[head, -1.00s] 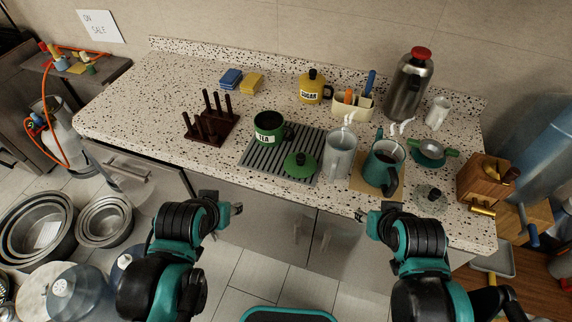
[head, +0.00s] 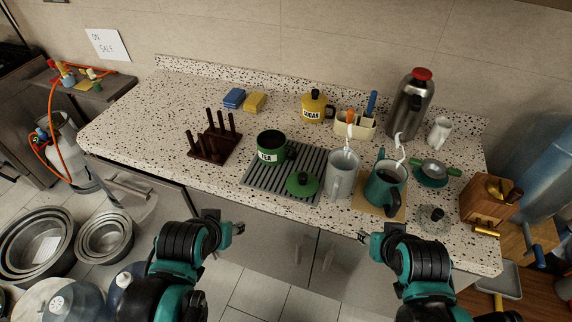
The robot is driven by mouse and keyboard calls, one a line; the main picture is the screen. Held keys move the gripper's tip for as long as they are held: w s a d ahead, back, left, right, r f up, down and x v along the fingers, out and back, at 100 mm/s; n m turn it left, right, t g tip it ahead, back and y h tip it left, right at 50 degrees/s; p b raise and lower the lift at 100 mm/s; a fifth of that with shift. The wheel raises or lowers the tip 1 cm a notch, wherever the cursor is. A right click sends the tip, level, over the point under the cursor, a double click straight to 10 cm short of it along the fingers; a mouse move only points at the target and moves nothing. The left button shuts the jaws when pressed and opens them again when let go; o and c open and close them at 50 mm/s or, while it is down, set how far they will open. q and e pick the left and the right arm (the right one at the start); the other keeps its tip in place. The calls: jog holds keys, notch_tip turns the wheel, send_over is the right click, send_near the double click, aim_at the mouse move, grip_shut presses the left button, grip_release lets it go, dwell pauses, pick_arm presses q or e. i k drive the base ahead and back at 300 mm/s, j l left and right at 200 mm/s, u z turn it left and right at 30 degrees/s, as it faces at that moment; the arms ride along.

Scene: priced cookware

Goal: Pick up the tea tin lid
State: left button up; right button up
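The green tea tin lid (head: 302,185), with a round knob on top, lies on the front part of a grey ribbed drainer mat (head: 259,184). The open green tea tin (head: 270,149), labelled TEA, stands behind and left of it on the same mat. My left gripper (head: 238,229) is in front of the counter edge, left of and nearer than the lid, not touching it. My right gripper (head: 362,237) is in front of the counter edge, to the right of the lid. Neither appears to hold anything. Their fingers are too small to judge the opening.
A grey steaming mug (head: 340,175) stands close to the lid's right. A teal steaming pot (head: 385,186) is beyond it on a tan board. A dark wooden peg rack (head: 213,147) stands left of the tin. The counter (head: 140,125) is clear at far left.

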aim_at(301, 184)
jog(key=i+j+z, duration=0.15)
jog(key=z, duration=0.2)
jog(key=i+j+z, duration=0.1)
jog(key=j+z, duration=0.25)
jog(key=i+j+z, duration=0.1)
jog(key=j+z, duration=0.25)
jog(key=l, duration=0.15)
